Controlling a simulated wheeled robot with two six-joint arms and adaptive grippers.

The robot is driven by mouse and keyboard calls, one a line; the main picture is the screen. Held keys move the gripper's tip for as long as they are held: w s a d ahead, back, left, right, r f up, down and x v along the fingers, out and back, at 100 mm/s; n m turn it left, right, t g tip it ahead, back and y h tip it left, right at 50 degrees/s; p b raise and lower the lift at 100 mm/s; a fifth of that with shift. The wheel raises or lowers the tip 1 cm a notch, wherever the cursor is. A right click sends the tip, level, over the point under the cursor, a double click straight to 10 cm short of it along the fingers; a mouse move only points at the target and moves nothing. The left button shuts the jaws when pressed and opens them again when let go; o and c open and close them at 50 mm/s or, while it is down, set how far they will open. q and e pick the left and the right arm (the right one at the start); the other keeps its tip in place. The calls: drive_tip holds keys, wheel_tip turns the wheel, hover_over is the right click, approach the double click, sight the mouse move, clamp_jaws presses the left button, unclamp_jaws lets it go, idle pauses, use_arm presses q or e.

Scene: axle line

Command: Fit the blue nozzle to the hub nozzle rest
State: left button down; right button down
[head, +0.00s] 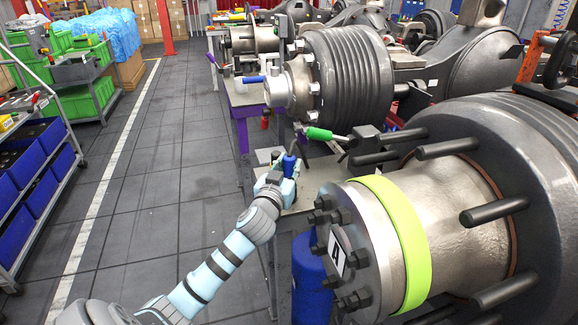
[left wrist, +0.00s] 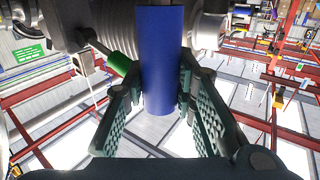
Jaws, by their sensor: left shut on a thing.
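My left gripper (head: 278,178) is shut on the blue nozzle (head: 289,165), which stands roughly upright in the jaws. In the left wrist view the blue nozzle (left wrist: 161,55) is a plain blue cylinder between the two green ridged fingers (left wrist: 160,105). A green-handled tool (head: 319,133) lies just above and right of the gripper, apart from the nozzle in the head view; it also shows in the left wrist view (left wrist: 121,65). I cannot make out which part is the hub nozzle rest. My right gripper is not in view.
A large grey hub (head: 455,190) with protruding studs and a yellow-green band (head: 398,240) fills the right. A ribbed drum (head: 350,75) stands behind the gripper. A blue cylinder (head: 312,275) stands below the near hub. Shelves of blue bins (head: 40,205) stand left; the floor between is clear.

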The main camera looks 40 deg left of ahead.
use_arm(q)
drive_tip(key=shift+f+b, duration=0.4)
drive_tip(key=shift+f, duration=0.15)
drive_tip(key=c, duration=1.2)
unclamp_jaws()
drive_tip(key=shift+c, duration=0.2)
drive_tip(key=v, duration=1.2)
